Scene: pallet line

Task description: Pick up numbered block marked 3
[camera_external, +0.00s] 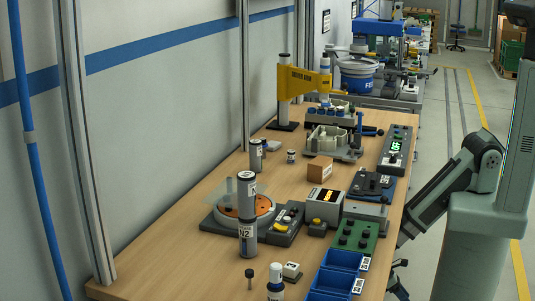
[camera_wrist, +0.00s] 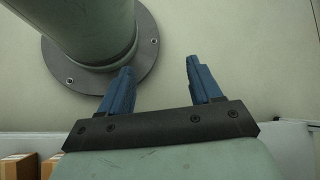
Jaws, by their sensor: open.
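A small white block marked 3 (camera_external: 291,270) sits on the wooden bench near its front, in the external view. It stands between a small dark knobbed piece on the left and blue bins on the right. My gripper (camera_wrist: 159,67) shows in the wrist view with its two blue fingers spread apart and nothing between them. The block is not in the wrist view. In the external view my arm is off the bench's right side, and its gripper end cannot be made out clearly.
Blue bins (camera_external: 340,262) stand right of the block. A white-topped cylinder (camera_external: 275,276) and a dark knobbed piece (camera_external: 249,274) stand left of it. A tall cylinder marked N2 (camera_external: 247,238) rises behind. Cardboard boxes (camera_wrist: 18,167) show low in the wrist view.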

